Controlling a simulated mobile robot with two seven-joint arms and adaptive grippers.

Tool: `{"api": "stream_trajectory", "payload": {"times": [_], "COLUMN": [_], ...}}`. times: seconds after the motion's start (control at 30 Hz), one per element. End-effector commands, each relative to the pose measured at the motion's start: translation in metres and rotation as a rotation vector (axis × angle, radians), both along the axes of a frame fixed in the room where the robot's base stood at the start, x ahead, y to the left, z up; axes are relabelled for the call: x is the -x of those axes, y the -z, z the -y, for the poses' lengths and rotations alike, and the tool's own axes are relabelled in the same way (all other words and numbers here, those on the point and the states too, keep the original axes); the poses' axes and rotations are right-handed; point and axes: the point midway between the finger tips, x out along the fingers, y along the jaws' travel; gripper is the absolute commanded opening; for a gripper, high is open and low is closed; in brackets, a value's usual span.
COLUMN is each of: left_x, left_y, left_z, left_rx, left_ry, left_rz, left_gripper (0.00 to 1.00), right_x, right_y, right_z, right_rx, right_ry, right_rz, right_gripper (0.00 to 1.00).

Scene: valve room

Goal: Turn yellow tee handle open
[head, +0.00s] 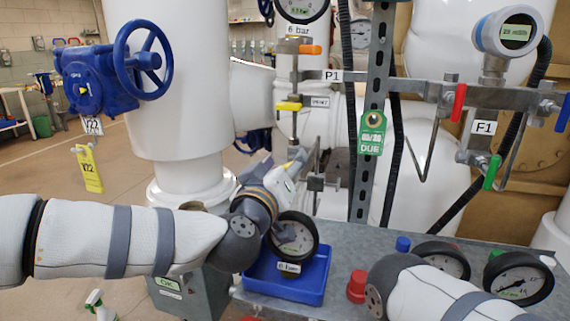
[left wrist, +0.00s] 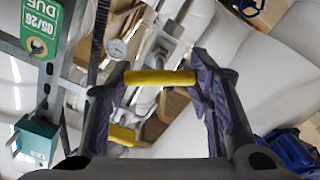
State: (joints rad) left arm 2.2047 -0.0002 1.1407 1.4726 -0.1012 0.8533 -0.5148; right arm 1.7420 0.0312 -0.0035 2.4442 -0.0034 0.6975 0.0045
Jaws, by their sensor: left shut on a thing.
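A yellow tee handle (left wrist: 160,77) spans the gap between the two dark fingers of my left gripper (left wrist: 157,88) in the left wrist view, with a finger against each end. In the head view my left gripper (head: 301,165) is at the pipework below the P1 label, and a bit of yellow shows beside it. A second yellow handle (head: 289,106) sits higher on the vertical pipe, clear of the gripper. Another yellow piece (left wrist: 122,135) shows near one finger in the left wrist view. My right gripper is out of view; only its arm shows.
A perforated steel post (head: 376,80) with a green tag (head: 371,133) stands right of the left gripper. A blue tray (head: 256,274) with a gauge (head: 293,237) lies below on a grey bench (head: 335,268). A blue handwheel (head: 142,60) is at upper left.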

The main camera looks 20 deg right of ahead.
Motion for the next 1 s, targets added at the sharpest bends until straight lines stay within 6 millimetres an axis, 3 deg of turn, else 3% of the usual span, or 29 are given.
{"api": "stream_trajectory", "payload": {"times": [1.0], "left_x": [-0.001], "left_y": [0.005], "left_z": [-0.002], "left_rx": [0.747], "left_ry": [0.0], "left_rz": [-0.506], "left_gripper": [0.19], "right_x": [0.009], "right_y": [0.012], "right_z": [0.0], "right_rx": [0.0], "right_ry": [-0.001], "right_rz": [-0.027], "right_gripper": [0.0]}}
